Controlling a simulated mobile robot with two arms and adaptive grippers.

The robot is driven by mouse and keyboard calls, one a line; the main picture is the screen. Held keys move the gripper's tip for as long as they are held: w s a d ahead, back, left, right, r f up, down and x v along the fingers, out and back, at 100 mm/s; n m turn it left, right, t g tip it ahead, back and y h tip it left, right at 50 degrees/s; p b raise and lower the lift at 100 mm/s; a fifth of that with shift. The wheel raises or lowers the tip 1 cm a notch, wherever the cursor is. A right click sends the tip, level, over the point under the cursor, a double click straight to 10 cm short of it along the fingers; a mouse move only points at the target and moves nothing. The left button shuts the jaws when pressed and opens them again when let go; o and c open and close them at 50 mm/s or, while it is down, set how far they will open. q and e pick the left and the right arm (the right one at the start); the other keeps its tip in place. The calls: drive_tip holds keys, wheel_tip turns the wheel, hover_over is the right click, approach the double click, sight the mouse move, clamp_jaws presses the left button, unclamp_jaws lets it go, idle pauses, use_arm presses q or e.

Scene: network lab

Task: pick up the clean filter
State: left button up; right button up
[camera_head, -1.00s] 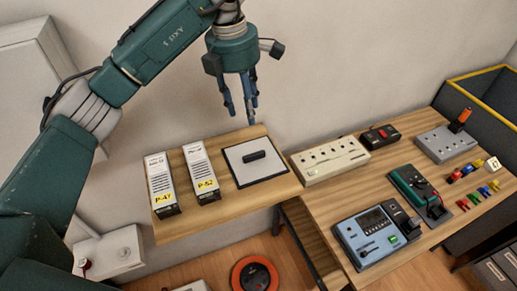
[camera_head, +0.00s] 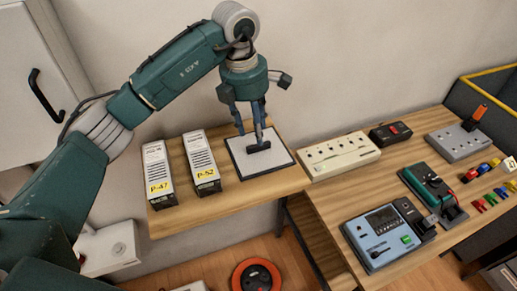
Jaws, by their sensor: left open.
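The clean filter (camera_head: 278,160) looks like a flat white square panel with a dark rim and a black bar handle (camera_head: 258,147) on top. It lies flat near the right end of the left wooden table. My left gripper (camera_head: 251,138) points down, its fingers open, at the handle. The fingers overlap the handle's upper side in the picture; I cannot tell whether they touch it. My right gripper is not in view.
Two white units labelled P-47 (camera_head: 157,168) and P-52 (camera_head: 201,158) stand left of the filter. A beige power strip (camera_head: 338,154) is close on its right. The right table holds a blue tester (camera_head: 381,236) and several small connectors. Bare wood (camera_head: 225,202) lies in front.

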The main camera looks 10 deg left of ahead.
sight(259, 148)
use_arm(q)
drive_tip(key=shift+w+d+f+p, duration=0.1)
drive_tip(key=shift+w+f+p, duration=0.05)
drive_tip(key=shift+f+p, duration=0.35)
drive_tip(key=f, duration=0.1)
drive_tip(key=f+p, duration=0.1)
drive_tip(key=f, duration=0.1)
drive_tip(key=shift+w+d+f+p, duration=0.15)
drive_tip(key=shift+w+f+p, duration=0.15)
drive_tip(key=shift+w, duration=0.1)
drive_tip(key=shift+w+f, duration=0.1)
drive_tip(key=shift+f, duration=0.4)
clamp_jaws()
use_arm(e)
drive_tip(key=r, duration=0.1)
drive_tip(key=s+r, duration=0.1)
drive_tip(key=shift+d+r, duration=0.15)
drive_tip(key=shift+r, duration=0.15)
